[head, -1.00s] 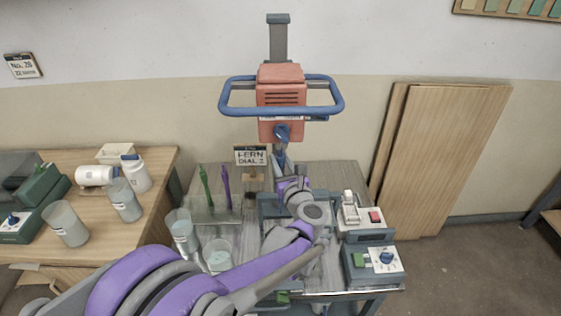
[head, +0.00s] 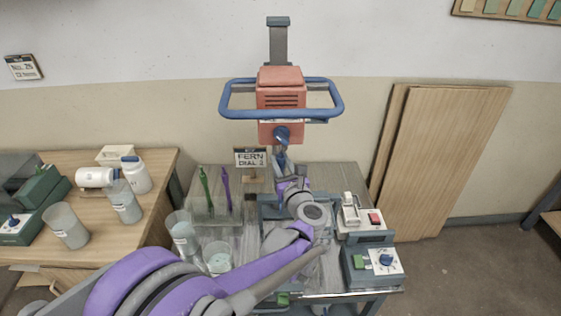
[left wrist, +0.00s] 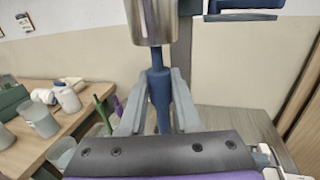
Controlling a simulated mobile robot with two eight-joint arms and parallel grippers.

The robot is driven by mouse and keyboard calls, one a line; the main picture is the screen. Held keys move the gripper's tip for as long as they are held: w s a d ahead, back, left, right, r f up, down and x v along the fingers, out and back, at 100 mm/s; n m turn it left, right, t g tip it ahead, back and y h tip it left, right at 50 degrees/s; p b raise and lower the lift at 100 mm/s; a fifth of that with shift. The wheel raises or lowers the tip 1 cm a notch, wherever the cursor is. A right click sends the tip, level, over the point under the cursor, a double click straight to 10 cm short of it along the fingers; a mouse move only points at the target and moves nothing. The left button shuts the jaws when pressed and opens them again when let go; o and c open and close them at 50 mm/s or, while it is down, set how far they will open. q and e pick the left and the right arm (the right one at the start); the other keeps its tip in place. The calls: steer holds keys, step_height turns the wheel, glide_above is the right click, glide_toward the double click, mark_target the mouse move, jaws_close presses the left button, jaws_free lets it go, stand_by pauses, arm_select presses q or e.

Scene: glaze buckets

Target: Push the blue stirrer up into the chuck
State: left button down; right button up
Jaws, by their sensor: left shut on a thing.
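The blue stirrer (left wrist: 158,95) stands upright in the left wrist view. Its top meets the lower end of the silver chuck (left wrist: 150,22); how far it sits inside cannot be seen. My left gripper (left wrist: 157,88) is shut on the stirrer's shaft, one finger on each side, just below the chuck. In the head view my left gripper (head: 282,168) is below the red mixer head (head: 281,98), and my arm and hand hide the stirrer's lower part. My right gripper is not in view.
A blue bar handle (head: 230,99) surrounds the mixer head. Green (head: 205,190) and purple (head: 225,190) stirrers stand in a rack to the left, with clear cups (head: 182,233) in front. A control box (head: 384,259) and a switch unit (head: 362,216) are at the right.

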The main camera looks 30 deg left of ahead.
arm_select(q)
steer(key=shift+r+p, duration=0.45)
steer(key=shift+r, duration=0.4)
stand_by(0.8)
steer(key=c, duration=0.5)
jaws_free()
steer(key=shift+c, duration=0.2)
steer(key=shift+d, duration=0.1)
